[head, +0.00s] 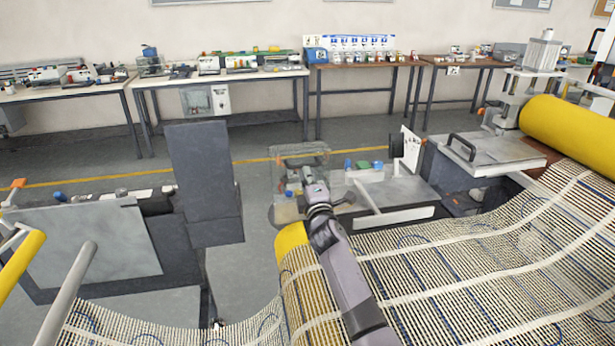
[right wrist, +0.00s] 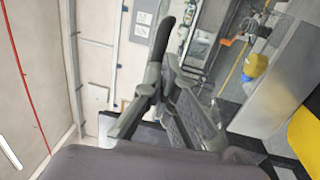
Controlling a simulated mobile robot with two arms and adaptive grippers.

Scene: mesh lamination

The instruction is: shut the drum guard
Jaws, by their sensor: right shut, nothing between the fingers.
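A see-through guard (head: 281,213) stands at the near left end of the grey machine, beyond the front yellow roller, in the head view. I take it for the drum guard. How far it is swung open cannot be told. My right gripper (head: 308,173) is at the guard, overlapping it in the picture; contact between them is not clear. The right gripper also shows in the right wrist view (right wrist: 166,48), its fingers shut with nothing held. The guard cannot be made out in the right wrist view. My left gripper is out of view.
Woven mesh (head: 480,265) runs below and right of my right arm, over a large yellow roller (head: 570,130). A dark grey upright cabinet (head: 203,175) stands on the left. Workbenches (head: 220,78) line the back wall. Open floor (head: 255,185) lies between.

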